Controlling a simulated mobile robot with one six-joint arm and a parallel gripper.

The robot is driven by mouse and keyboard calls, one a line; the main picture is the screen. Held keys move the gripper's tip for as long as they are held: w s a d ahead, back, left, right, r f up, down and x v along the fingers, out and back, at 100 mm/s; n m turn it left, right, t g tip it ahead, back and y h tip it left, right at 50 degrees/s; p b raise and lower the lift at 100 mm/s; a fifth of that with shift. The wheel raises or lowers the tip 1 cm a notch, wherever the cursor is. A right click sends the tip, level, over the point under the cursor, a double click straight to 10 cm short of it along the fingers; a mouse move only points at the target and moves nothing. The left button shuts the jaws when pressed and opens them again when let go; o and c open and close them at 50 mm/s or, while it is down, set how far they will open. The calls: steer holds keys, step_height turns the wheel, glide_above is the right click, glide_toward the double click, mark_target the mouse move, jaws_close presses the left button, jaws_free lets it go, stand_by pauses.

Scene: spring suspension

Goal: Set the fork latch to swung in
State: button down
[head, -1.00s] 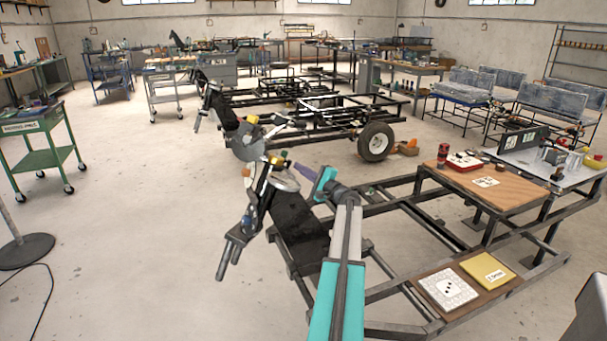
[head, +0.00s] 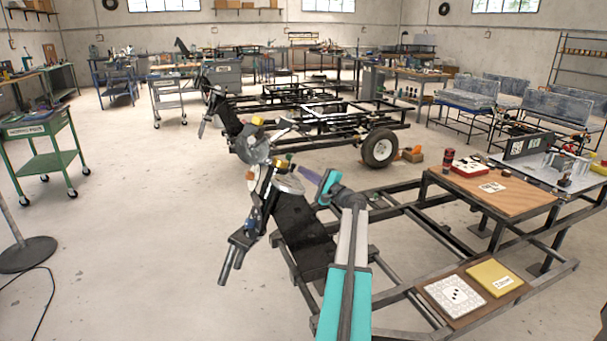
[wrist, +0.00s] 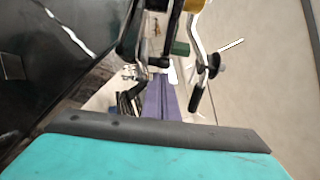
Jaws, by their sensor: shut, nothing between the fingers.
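The fork assembly of the near frame, with a silver headlamp-like part (head: 288,182) and a black grip below it, stands at the left end of the frame. I cannot make out the fork latch for sure in the head view. In the wrist view a bent silver lever with a black end (wrist: 198,75) hangs right of my gripper; whether it is the latch I cannot tell. My gripper (wrist: 160,80) has purple fingers, shut and empty, pointing in among the fork parts. In the head view my gripper (head: 303,170) is at the fork's upper right, partly hidden by my wrist.
The near black frame (head: 390,285) carries a wooden board with a red can (head: 449,160), and a lower board with a yellow pad (head: 495,276). A dark glossy panel (wrist: 50,60) fills the left of the wrist view. Floor left of the fork is clear.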

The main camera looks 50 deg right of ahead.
steer(key=s+d+f+b, duration=0.1)
steer(key=s+f+b, duration=0.1)
steer(key=s, duration=1)
steer(key=shift+d+f, duration=0.2)
steer(key=shift+f, duration=0.4)
steer(key=shift+s, duration=0.1)
